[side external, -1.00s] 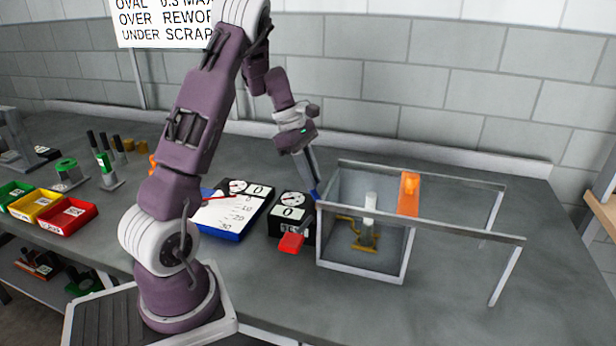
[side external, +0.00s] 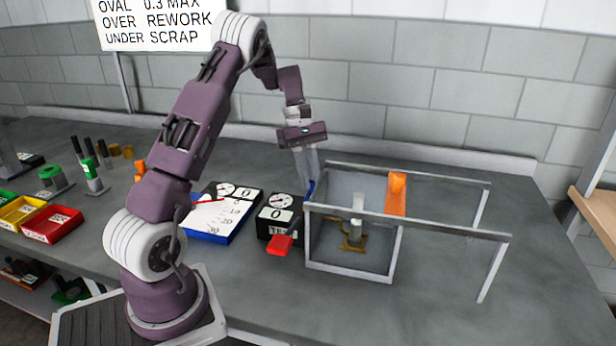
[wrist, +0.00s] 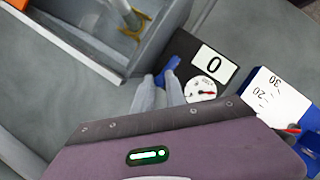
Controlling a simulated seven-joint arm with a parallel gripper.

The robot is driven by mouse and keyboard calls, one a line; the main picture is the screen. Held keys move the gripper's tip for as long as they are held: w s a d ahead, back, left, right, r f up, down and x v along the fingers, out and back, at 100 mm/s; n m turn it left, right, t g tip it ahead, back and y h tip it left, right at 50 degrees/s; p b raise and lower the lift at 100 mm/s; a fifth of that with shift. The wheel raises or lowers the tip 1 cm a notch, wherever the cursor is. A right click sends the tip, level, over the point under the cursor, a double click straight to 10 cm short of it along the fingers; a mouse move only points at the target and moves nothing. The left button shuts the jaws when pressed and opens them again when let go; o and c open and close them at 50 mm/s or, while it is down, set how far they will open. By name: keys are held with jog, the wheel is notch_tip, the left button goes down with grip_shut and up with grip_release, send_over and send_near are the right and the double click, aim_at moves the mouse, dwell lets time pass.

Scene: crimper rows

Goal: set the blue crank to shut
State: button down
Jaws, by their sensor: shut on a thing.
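The blue crank (side external: 310,188) is on the far right side of a black tester box (side external: 268,230), close to the grey enclosure. It also shows in the wrist view (wrist: 171,64), standing out from the box's side. My gripper (side external: 311,179) points down at the crank from above, its pale fingers shut on it; the fingers also show in the wrist view (wrist: 158,92). The fingers hide part of the crank. The box has a round dial (side external: 281,201) and a display (side external: 277,215) reading 0. A red handle (side external: 281,246) sticks out of its front.
A grey open-topped enclosure (side external: 349,273) with long rails stands just right of the crank, a brass-coloured fixture (side external: 352,247) inside and an orange piece (side external: 397,194) at its rail. A blue-edged scale board (side external: 213,237) lies left. Bins (side external: 52,224) stand far left.

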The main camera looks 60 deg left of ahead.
jog(key=shift+d, duration=0.1)
dwell(0.3)
jog(key=c, duration=1.4)
grip_release()
jog(key=shift+w, duration=0.1)
